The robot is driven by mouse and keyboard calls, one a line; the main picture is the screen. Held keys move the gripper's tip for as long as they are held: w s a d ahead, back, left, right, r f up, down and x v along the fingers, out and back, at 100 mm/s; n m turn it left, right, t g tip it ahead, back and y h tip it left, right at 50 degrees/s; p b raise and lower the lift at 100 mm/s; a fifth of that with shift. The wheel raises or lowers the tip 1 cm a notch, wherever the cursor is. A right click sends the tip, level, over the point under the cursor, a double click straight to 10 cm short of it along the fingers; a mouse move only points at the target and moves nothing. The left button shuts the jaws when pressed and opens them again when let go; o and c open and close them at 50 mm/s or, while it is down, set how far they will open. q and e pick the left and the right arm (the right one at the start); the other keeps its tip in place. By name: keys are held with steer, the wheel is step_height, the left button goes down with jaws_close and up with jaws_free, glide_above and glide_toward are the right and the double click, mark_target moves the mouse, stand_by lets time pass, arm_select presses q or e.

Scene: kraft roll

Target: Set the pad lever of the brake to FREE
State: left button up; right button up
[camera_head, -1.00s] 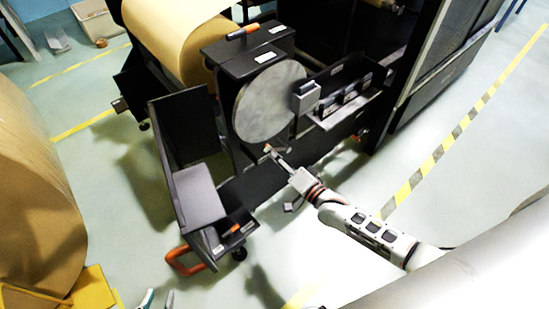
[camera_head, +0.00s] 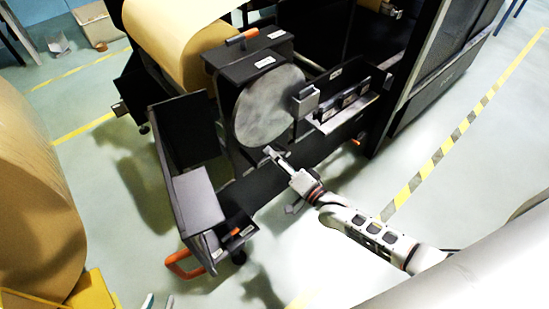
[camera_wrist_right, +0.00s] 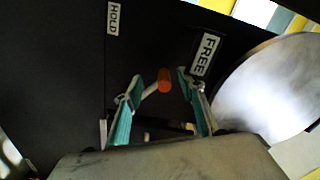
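In the right wrist view the pad lever (camera_wrist_right: 164,80) is a pale rod with an orange knob on a black panel. The knob lies between the white HOLD label (camera_wrist_right: 113,18) on the left and the FREE label (camera_wrist_right: 207,54) on the right, nearer FREE. My right gripper (camera_wrist_right: 159,76) is open, its teal fingers either side of the knob with gaps showing. In the head view the right gripper (camera_head: 272,154) is at the lower edge of the brake's grey disc (camera_head: 270,105); the lever is hard to make out there. Two apart fingertips of my left gripper (camera_head: 159,303) show at the bottom edge.
A second orange handle (camera_head: 243,37) is on the black box above the disc. Kraft rolls (camera_head: 35,200) are at the left and top.

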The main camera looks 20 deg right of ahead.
steer(key=shift+s+d+r, duration=0.15)
steer(key=shift+d, duration=0.15)
steer(key=v, duration=1.1)
steer(key=shift+s, duration=0.35)
steer(key=shift+s+a, duration=0.1)
steer(key=shift+a, duration=0.05)
